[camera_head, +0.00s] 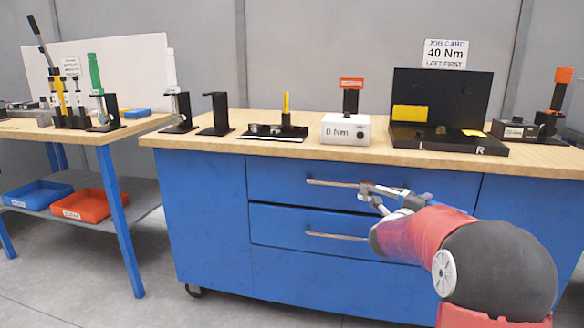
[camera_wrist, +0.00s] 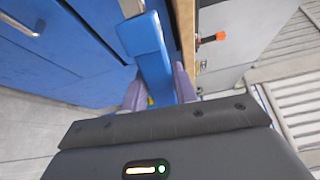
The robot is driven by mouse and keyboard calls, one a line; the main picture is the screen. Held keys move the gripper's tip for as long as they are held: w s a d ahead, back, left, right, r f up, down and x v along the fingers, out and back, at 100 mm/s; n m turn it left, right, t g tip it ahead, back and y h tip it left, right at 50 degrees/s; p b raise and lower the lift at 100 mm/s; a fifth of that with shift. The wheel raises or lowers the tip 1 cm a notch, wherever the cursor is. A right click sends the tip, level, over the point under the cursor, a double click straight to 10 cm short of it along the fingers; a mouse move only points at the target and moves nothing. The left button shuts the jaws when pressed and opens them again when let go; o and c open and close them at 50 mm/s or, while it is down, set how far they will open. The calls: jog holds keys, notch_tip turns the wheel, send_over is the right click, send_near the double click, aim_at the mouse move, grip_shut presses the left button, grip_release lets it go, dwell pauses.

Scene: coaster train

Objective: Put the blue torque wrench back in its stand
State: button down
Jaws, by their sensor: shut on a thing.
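My gripper (camera_head: 372,192) is in front of the workbench, by the upper drawer's handle and below the benchtop. In the wrist view its fingers (camera_wrist: 160,92) are shut on the blue torque wrench (camera_wrist: 152,48), which extends forward from between them as a blue bar with a wider blue end.
The workbench (camera_head: 300,148) also bears a 0 Nm tester (camera_head: 345,129), a black L/R fixture (camera_head: 440,85) and a yellow-handled tool (camera_head: 286,104). A side table (camera_head: 85,134) holds a green-handled tool (camera_head: 96,75). Drawer handles (camera_head: 335,236) jut out near my gripper. The floor in front is clear.

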jog(key=s+a+f+n+t+y, duration=0.1)
jog(key=a+f+n+y, duration=0.3)
jog(key=a+f, duration=0.5)
jog(key=s+a+f+n+t+y, duration=0.2)
jog(key=a+f+n+t+y, duration=0.2)
jog(key=a+f+y, duration=0.4)
jog(key=shift+a+f+n+y, duration=0.3)
jog(key=shift+a+f, duration=0.45)
jog(key=shift+a, duration=0.05)
jog(key=shift+s, duration=0.1)
